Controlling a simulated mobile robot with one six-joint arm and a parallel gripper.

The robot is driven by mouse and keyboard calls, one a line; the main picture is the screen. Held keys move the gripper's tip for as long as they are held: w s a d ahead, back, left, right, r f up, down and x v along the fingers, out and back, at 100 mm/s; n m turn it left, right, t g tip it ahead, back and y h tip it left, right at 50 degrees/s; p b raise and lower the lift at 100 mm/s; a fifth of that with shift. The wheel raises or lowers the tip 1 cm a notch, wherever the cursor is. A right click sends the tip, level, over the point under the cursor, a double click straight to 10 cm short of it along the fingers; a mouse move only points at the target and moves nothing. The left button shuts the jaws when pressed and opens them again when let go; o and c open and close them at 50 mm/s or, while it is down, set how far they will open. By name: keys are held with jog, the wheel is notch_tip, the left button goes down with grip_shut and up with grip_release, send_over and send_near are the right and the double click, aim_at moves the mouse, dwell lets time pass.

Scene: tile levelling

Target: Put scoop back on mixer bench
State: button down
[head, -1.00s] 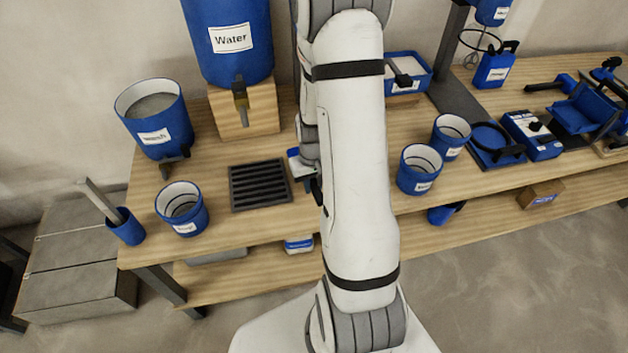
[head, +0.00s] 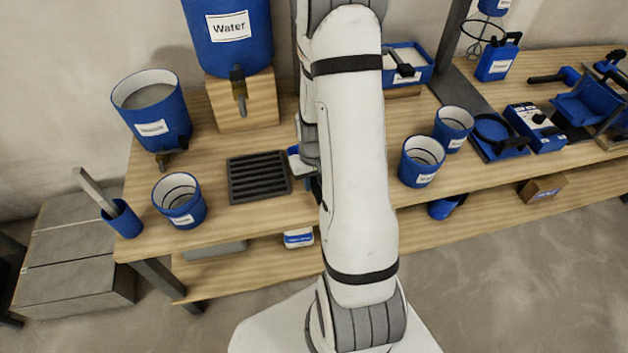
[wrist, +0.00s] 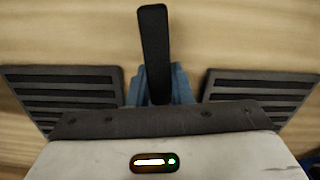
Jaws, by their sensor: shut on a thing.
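The scoop shows in the wrist view as a black handle (wrist: 153,50) pointing up the picture, with a blue-grey part at its base. Bare wood shows behind the handle. In the head view my white arm hides most of the gripper and the scoop. The mixer bench (head: 225,215) is a long wooden bench running across the head view, and my arm reaches over it.
Left of my arm stand a dark slotted grate (head: 258,176), a blue bucket (head: 180,203), a larger bucket (head: 152,115) and the water tank (head: 232,40). Right of it are blue buckets (head: 420,163) and a blue tray (head: 414,75) with a black-handled thing in it.

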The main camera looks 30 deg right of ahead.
jog(key=shift+f, duration=0.35)
jog(key=c, duration=1.2)
grip_release()
jog(key=shift+r, duration=0.1)
notch_tip(320, 180, up, 8)
jog(key=shift+f+p, duration=0.15)
jog(key=shift+p, duration=0.3)
jog(key=s+a+r+t+p, duration=0.1)
jog(key=s+a+r+p, duration=0.2)
jog(key=r, duration=0.6)
jog(key=s+a+r+n+p, duration=0.1)
jog(key=s+a+r+p, duration=0.2)
jog(key=r, duration=0.7)
jog(key=s+a+r+t+p, duration=0.1)
jog(key=s+a+r+p, duration=0.2)
jog(key=s+a+r, duration=0.3)
notch_tip(320, 180, up, 4)
jog(key=shift+a+f+n+t, duration=0.25)
jog(key=shift+a+n+t, duration=0.05)
jog(key=shift+n, duration=0.1)
